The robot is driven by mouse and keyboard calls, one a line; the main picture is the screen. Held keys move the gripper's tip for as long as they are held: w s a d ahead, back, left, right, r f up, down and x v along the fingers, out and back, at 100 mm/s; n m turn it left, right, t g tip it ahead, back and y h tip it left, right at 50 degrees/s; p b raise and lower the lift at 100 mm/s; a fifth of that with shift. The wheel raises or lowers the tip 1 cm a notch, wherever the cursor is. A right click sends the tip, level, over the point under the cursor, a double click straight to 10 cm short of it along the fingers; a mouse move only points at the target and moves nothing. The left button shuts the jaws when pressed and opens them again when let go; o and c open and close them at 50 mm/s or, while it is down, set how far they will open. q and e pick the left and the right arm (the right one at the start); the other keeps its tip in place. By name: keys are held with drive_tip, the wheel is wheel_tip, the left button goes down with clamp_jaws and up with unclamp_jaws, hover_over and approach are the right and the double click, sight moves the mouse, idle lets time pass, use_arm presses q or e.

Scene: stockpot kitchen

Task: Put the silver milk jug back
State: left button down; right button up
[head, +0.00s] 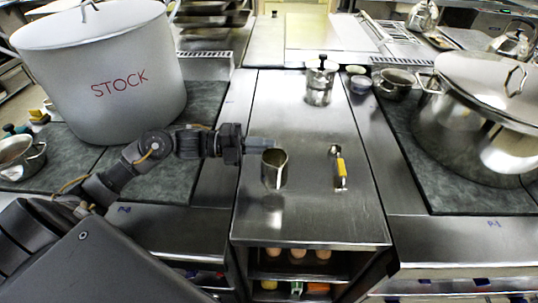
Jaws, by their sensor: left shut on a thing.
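The silver milk jug (273,172) is a small open-topped metal jug in the middle of the head view, above the steel worktop (310,215). It looks upright. My left gripper (262,145) reaches in from the left and is shut on the jug near its rim at the back left. I cannot tell whether the jug's base touches the steel or is slightly above it. The grip and the jug's far side are partly hidden. My right gripper is not in view.
A white STOCK pot (110,75) stands at left and a big steel pot (480,115) at right. A metal coffee pot (319,87), small bowls (360,84) and a saucepan (395,83) stand behind. The front worktop is clear.

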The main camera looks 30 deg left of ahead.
sight(269, 160)
use_arm(q)
drive_tip(key=shift+w+d+f, duration=0.2)
drive_tip(key=shift+w+f, duration=0.05)
drive_tip(key=shift+f, duration=0.1)
drive_tip(key=shift+w+d+f, duration=0.15)
drive_tip(key=shift+d+f, duration=0.1)
drive_tip(key=shift+f, duration=0.1)
drive_tip(key=f, duration=0.1)
drive_tip(key=f+p, duration=0.1)
drive_tip(key=f, duration=0.1)
drive_tip(key=shift+w+d+f, duration=0.15)
drive_tip(key=shift+w+f, duration=0.05)
drive_tip(key=shift+f, duration=0.1)
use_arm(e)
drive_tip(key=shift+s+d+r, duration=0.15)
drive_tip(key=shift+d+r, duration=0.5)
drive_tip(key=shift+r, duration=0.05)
use_arm(q)
drive_tip(key=shift+f, duration=0.1)
drive_tip(key=shift+f, duration=0.15)
drive_tip(key=c, duration=1.5)
unclamp_jaws()
drive_tip(key=shift+s, duration=0.1)
drive_tip(key=shift+o, duration=0.2)
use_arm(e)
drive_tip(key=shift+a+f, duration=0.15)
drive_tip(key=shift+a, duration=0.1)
